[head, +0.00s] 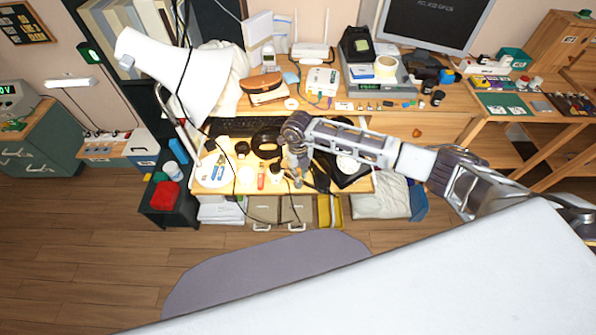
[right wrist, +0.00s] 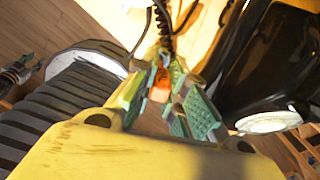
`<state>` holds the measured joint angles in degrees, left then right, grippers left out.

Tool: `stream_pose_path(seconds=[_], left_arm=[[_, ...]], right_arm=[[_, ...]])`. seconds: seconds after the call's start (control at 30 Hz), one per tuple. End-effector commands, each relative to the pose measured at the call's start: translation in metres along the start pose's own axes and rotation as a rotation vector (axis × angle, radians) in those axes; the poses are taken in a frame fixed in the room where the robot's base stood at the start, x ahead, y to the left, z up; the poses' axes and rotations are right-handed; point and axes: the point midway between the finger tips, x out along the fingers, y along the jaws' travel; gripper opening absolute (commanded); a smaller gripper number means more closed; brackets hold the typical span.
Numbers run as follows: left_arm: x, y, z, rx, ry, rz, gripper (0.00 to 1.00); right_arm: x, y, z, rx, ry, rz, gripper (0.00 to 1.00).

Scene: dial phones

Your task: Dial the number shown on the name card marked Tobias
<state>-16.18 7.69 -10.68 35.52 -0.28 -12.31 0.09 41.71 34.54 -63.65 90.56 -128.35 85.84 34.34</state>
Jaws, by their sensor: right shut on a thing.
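A black dial phone (head: 352,178) with a white round dial (head: 347,164) stands on the right part of the front desk. In the right wrist view, a glossy black body (right wrist: 262,65) with a white disc (right wrist: 268,122) shows at right and looks like this phone. My right gripper (head: 297,165) is over the desk, left of the phone. In the right wrist view its green-padded fingers (right wrist: 168,92) are shut on a small orange-red thing (right wrist: 160,84), which I cannot identify. No card marked Tobias can be read. My left gripper is not in view.
A white lamp (head: 178,75) leans over the desk's left side. A dark keyboard (head: 228,127) and several small items crowd the desk around my gripper. A coiled dark cord (right wrist: 164,22) runs just beyond my fingers. A monitor (head: 437,22) stands at the back.

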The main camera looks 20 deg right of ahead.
Motion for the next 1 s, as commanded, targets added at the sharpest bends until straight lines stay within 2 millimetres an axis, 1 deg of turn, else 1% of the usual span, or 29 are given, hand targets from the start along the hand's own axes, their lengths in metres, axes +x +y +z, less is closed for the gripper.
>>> stream_pose_path(seconds=[0.13,0.4,1.0], left_arm=[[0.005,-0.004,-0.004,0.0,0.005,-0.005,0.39],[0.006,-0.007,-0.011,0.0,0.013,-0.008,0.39],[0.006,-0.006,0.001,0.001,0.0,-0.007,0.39]], right_arm=[[0.006,0.0,0.0,0.0,0.0,0.0,0.0],[0.008,0.0,0.0,0.0,0.0,0.0,0.0],[0.008,0.001,0.0,-0.001,0.0,0.0,0.0]])
